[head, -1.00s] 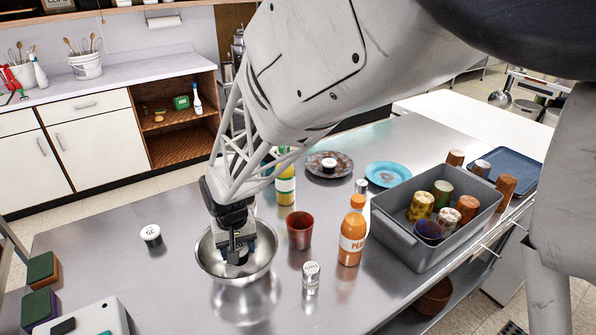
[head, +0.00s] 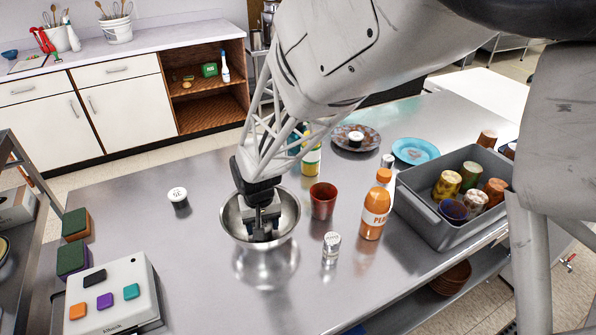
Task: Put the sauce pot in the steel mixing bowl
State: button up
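The steel mixing bowl (head: 231,226) stands on the steel table, left of the red cup. My gripper (head: 262,234) points down inside the bowl, its fingertips low near the bowl's bottom. Its two fingers show apart, with something dark between or behind the tips. I cannot tell whether that is the sauce pot, a finger pad or shadow. A small dark jar with a marked white lid (head: 178,197) stands upright left of the bowl, apart from it. A similar white-topped jar (head: 356,137) sits on the brown plate. I cannot tell which is the sauce pot.
A red cup (head: 323,201), a shaker (head: 330,248) and an orange bottle (head: 376,205) stand close right of the bowl. A grey bin (head: 421,208) holds several cups. A white button box (head: 111,295) and sponges (head: 73,261) lie left. Table left of the bowl is mostly clear.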

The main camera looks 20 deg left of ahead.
jog(key=o, duration=1)
jog(key=shift+f, duration=0.1)
jog(key=shift+r, duration=0.2)
notch_tip(320, 180, up, 12)
dwell(0.3)
jog(key=shift+d, duration=0.1)
